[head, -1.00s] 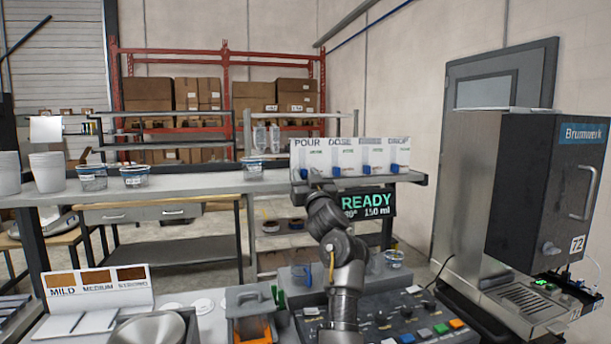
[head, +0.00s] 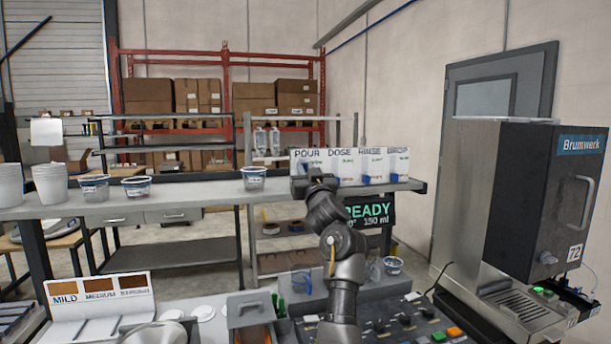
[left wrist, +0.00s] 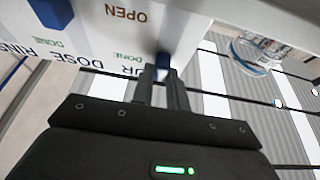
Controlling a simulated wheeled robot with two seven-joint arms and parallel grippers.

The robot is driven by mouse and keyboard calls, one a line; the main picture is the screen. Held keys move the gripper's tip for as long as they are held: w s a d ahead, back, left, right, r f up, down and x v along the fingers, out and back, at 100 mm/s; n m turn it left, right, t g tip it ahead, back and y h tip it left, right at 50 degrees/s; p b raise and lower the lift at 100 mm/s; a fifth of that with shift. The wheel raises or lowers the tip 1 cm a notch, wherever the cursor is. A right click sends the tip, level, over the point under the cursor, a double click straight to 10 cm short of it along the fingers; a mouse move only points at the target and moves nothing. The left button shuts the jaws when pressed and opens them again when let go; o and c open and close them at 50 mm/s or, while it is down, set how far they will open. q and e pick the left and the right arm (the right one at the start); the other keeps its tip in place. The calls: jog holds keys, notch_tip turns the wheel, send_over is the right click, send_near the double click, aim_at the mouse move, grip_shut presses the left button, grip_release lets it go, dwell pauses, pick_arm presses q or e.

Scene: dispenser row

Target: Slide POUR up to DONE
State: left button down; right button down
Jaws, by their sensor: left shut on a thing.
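The POUR slider is the leftmost panel (head: 308,161) on the row in the head view. My left gripper (head: 314,182) is in front of its lower part and hides its knob there. In the left wrist view the blue POUR knob (left wrist: 162,62) shows between the fingertips of my left gripper (left wrist: 161,76), which is shut on it. That view is upside down. The green DONE mark (left wrist: 128,56) is beside the knob, which looks about level with it; OPEN (left wrist: 127,12) is farther off. My right gripper is not in view.
The DOSE, RINSE and last panels stand right of POUR, with a blue knob (head: 393,177) on the last. A clear cup (head: 254,179) is on the shelf to the left. A READY display (head: 370,211) hangs below. The Brumwerk machine (head: 545,190) is at right.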

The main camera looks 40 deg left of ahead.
pick_arm(q)
jog(key=shift+r, duration=0.8)
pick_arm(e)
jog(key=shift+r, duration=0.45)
pick_arm(q)
jog(key=c, duration=1.4)
grip_release()
jog(key=shift+f, duration=0.1)
jog(key=shift+o, duration=0.2)
jog(key=shift+d+f, duration=0.1)
